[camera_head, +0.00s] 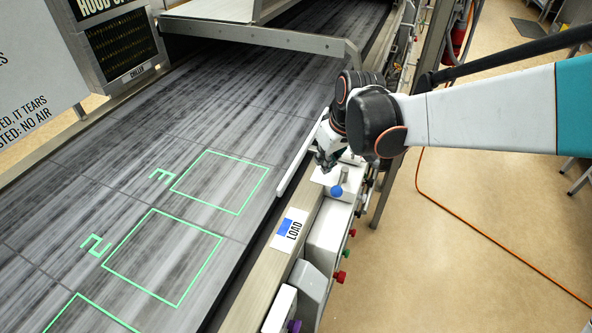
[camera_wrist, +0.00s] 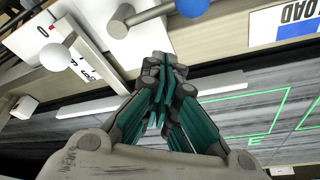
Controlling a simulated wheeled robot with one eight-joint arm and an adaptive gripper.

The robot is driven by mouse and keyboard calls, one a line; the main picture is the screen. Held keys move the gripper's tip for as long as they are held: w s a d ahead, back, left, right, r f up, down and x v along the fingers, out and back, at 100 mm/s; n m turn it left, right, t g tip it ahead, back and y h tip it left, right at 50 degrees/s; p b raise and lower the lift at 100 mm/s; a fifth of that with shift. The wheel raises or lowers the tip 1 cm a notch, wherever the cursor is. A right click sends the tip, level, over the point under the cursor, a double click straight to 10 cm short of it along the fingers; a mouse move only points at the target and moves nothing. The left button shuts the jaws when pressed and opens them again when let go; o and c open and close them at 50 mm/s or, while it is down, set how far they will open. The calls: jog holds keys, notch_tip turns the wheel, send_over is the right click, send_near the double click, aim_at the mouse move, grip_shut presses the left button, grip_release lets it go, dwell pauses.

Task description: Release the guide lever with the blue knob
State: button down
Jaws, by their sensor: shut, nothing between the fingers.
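The blue knob (camera_head: 337,190) sits on a short lever at the belt's right-hand rail, just in front of my gripper (camera_head: 325,164). In the wrist view the blue knob (camera_wrist: 192,7) is at the top edge, on a grey rod running left to a round pivot (camera_wrist: 116,20) on a white plate. My gripper (camera_wrist: 160,65) is shut and empty, its fingertips apart from the knob in the wrist view. A white guide bar (camera_head: 297,165) runs along the belt edge beside the gripper; the gripper hides part of it.
A white ball knob (camera_wrist: 54,57) stands by a marked plate in the wrist view. The conveyor belt (camera_head: 110,180) has green numbered squares. A LOAD label (camera_head: 289,229) lies on the rail, with coloured knobs (camera_head: 340,277) below. A metal hood frame (camera_head: 260,37) crosses behind.

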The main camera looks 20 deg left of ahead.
jog(key=f, duration=0.1)
jog(key=a+f+b, duration=0.1)
jog(key=f, duration=0.1)
jog(key=shift+s+a+b, duration=0.25)
jog(key=shift+s+b, duration=0.1)
jog(key=shift+b, duration=0.05)
jog(key=shift+s+d+r+p, duration=0.25)
jog(key=shift+s+d, duration=0.35)
jog(key=shift+d, duration=0.15)
jog(key=shift+s+d+r+p, duration=0.1)
jog(key=shift+s+d+p, duration=0.1)
jog(key=shift+s+d, duration=0.45)
jog(key=shift+d, duration=0.1)
jog(key=shift+d+n, duration=0.1)
jog(key=shift+n, duration=0.2)
jog(key=n, duration=0.1)
jog(key=d+n, duration=0.1)
jog(key=n+g, duration=0.1)
jog(key=shift+s+d+y+p, duration=0.25)
jog(key=shift+d+y+p, duration=0.05)
jog(key=shift+d+p, duration=0.05)
jog(key=w+d+n+g+p, duration=0.1)
jog(key=w+d+n+g, duration=0.1)
jog(key=d+n, duration=0.4)
jog(key=shift+n+g, duration=0.3)
jog(key=shift+n, duration=1)
jog(key=shift+w+d, duration=0.15)
jog(key=shift+d, duration=0.05)
